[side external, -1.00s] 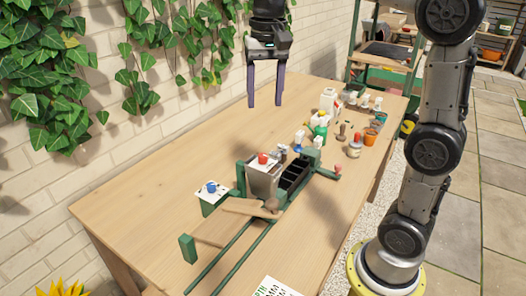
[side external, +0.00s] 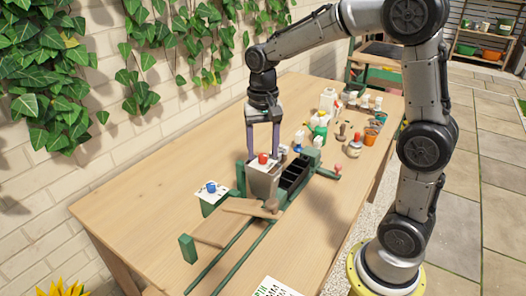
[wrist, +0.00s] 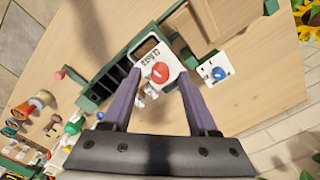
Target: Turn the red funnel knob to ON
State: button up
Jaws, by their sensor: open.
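The red knob (side external: 263,158) sits on a pale labelled plate on top of the grey funnel box (side external: 262,182). In the wrist view the red knob (wrist: 160,72) shows between and beyond my fingertips, on the white marked plate (wrist: 149,55). The plate's lettering is too small to read clearly, so I cannot tell the knob's setting. My gripper (side external: 263,152) is open and points down, above or just behind the knob. I cannot tell whether a finger touches the box.
A blue knob (side external: 211,187) stands on a white plate left of the box. Black compartments (side external: 294,173) in a green frame lie to its right. Bottles (side external: 319,124) and orange pots (side external: 371,135) stand farther back. The table's left side is clear.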

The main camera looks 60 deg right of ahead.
jog(key=shift+f, duration=0.55)
grip_shut()
